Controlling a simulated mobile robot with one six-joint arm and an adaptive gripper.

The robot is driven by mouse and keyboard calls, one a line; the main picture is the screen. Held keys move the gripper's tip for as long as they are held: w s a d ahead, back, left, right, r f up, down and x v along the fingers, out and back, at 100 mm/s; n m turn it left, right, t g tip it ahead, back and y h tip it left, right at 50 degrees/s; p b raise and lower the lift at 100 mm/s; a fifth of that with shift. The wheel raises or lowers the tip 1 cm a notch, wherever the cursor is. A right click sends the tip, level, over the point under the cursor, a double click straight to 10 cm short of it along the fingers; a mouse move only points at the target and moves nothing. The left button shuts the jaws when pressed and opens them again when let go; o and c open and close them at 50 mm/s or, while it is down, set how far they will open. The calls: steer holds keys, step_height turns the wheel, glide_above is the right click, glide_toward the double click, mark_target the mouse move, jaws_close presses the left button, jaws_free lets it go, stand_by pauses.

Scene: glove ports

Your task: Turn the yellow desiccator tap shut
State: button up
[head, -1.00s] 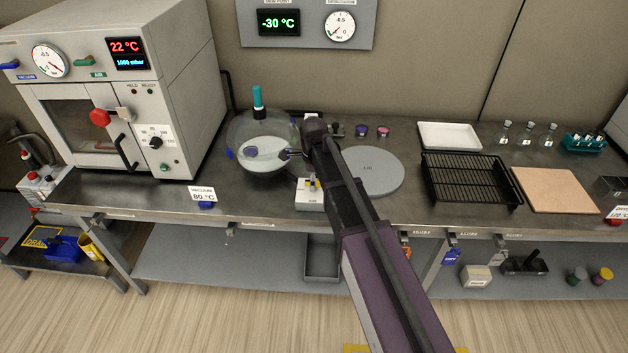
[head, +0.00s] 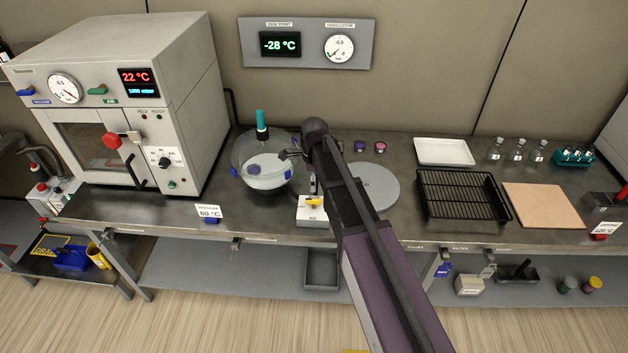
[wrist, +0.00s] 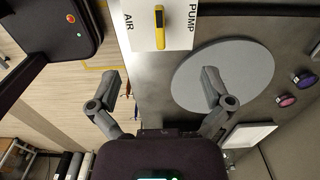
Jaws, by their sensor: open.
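The yellow tap (head: 314,203) sits on a white block (head: 311,219) at the bench's front, just right of the glass desiccator (head: 268,178). In the wrist view the tap's yellow handle (wrist: 159,27) lies between the printed words AIR and PUMP on the white block (wrist: 140,36). My gripper (wrist: 163,84) is open and empty, its two fingers spread apart. The handle is beyond the fingertips, near the gap's centre line, and not touched. In the head view my arm hides most of the gripper.
A round grey plate (head: 378,185) lies right of the tap, partly behind my arm. A black wire rack (head: 460,195), white tray (head: 444,151) and tan board (head: 545,205) are further right. The oven (head: 125,100) stands left. A wall panel (head: 308,43) shows a gauge and -28 °C.

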steer(key=shift+r+p, duration=2.35)
steer(key=shift+r, duration=0.35)
steer(key=s+d+n, duration=1.8)
steer(key=d, duration=0.1)
steer(key=shift+s+r+p, duration=0.15)
steer(key=shift+r+p, duration=0.2)
steer(key=shift+d, duration=0.15)
steer(key=shift+s+d, duration=0.1)
steer(key=shift+s, duration=0.05)
